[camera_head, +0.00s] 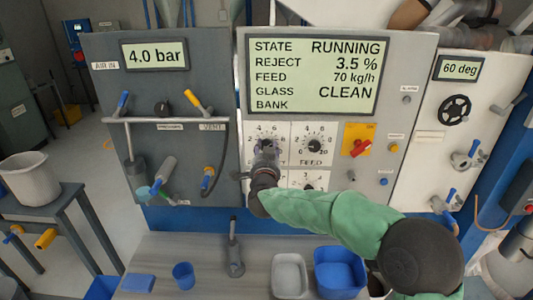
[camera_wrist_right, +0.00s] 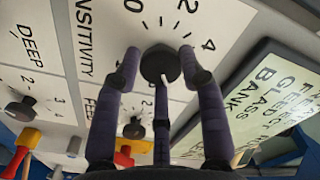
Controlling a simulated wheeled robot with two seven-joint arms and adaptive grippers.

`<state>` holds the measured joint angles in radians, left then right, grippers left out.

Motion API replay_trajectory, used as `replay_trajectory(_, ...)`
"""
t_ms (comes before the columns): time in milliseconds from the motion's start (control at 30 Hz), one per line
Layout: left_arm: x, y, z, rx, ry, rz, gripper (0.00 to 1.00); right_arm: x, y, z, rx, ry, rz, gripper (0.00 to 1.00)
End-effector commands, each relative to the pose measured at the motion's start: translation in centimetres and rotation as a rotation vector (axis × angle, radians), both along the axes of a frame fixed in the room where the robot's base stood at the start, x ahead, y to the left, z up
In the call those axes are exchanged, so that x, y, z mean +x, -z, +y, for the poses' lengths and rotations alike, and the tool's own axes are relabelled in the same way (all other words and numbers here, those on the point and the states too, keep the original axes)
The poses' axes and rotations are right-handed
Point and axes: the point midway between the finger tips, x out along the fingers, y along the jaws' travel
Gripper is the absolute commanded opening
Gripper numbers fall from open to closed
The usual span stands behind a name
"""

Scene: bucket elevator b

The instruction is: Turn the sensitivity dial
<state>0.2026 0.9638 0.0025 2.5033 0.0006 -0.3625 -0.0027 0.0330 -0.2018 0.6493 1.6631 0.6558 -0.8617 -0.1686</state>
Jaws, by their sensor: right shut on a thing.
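The sensitivity dial (camera_wrist_right: 158,64) is a dark round knob on a white plate with printed ticks and the numbers 0, 2 and 4 in the wrist view. The word SENSITIVITY is printed beside it. My right gripper (camera_wrist_right: 161,66) has its dark fingers around the knob, shut on it. In the head view the right gripper (camera_head: 266,155) reaches the panel below the big screen and hides most of the dial and its label. A light mark shows on the knob between the fingers; its exact reading is unclear. My left gripper is not in view.
The feed dial (camera_head: 313,146) sits close to the right of the gripper, and a red switch on a yellow plate (camera_head: 358,140) is further right. The screen (camera_head: 315,75) reads RUNNING, reject 3.5 %. A bench with blue containers (camera_head: 340,270) lies below.

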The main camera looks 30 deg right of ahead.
Motion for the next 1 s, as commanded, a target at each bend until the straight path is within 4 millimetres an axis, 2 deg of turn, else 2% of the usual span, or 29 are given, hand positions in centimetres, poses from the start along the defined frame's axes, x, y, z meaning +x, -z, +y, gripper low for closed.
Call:
replay_trajectory(33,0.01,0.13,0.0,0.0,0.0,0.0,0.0,0.06,0.63,0.29,0.008,-0.006,0.007,0.08)
replay_trajectory(467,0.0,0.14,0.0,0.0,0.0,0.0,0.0,0.07,0.64,0.32,0.015,-0.007,0.005,0.08)
replay_trajectory(500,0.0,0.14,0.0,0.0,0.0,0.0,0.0,0.07,0.64,0.32,0.015,-0.007,0.005,0.52)
replay_trajectory(533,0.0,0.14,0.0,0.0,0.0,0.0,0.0,0.08,0.63,0.31,0.014,-0.007,0.004,0.61)
replay_trajectory(567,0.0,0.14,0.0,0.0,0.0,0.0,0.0,0.08,0.6,0.3,0.014,-0.007,0.004,0.64)
replay_trajectory(1000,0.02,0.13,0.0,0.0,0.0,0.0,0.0,-0.56,0.16,0.54,0.013,-0.005,-0.003,0.64)
